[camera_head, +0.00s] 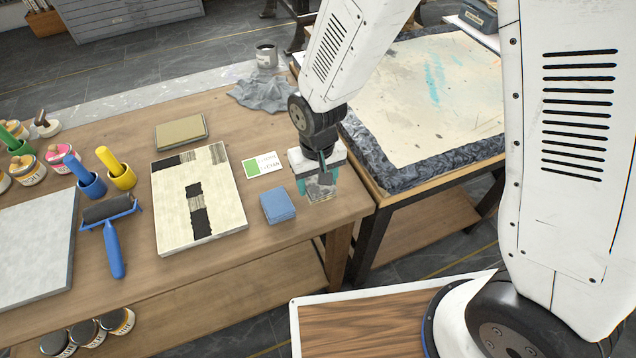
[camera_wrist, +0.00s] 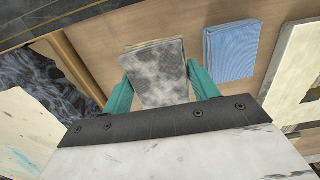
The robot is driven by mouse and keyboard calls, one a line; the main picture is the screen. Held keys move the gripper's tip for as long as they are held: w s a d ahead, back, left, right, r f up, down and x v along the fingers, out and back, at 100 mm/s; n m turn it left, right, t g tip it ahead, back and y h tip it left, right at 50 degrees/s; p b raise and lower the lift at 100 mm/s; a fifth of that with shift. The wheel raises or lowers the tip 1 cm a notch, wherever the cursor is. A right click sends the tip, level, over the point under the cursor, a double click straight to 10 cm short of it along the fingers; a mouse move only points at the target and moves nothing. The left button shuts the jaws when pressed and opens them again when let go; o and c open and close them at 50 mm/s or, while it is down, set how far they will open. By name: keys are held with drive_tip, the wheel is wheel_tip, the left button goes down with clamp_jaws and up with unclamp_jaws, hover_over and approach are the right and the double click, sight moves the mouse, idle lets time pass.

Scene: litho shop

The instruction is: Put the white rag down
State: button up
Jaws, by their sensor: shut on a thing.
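My gripper (camera_head: 318,180) is over the right end of the wooden table (camera_head: 250,265), near its front corner. Its teal fingers are shut on the white rag (camera_head: 321,191), a folded cloth with grey smudges. In the wrist view the rag (camera_wrist: 156,73) sits between both fingers, with its folded layers showing at the far edge. The fingers partly cover it in the head view. I cannot tell whether its underside touches the tabletop.
A folded blue cloth (camera_head: 277,207) lies just left of my gripper. A green-and-white card (camera_head: 262,165) and a printed block (camera_head: 226,214) lie nearby. A crumpled grey cloth (camera_head: 262,94) and a tin (camera_head: 266,55) stand farther back. A press bed (camera_head: 425,95) is to the right.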

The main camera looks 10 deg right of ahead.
drive_tip(key=shift+w+d, duration=0.1)
drive_tip(key=shift+w, duration=0.4)
drive_tip(key=shift+w+d+f, duration=0.1)
drive_tip(key=shift+w+f, duration=0.05)
drive_tip(key=shift+f, duration=0.8)
drive_tip(key=shift+w+f, duration=0.15)
drive_tip(key=shift+f, duration=0.75)
drive_tip(key=o, duration=1.1)
drive_tip(key=shift+f, duration=0.1)
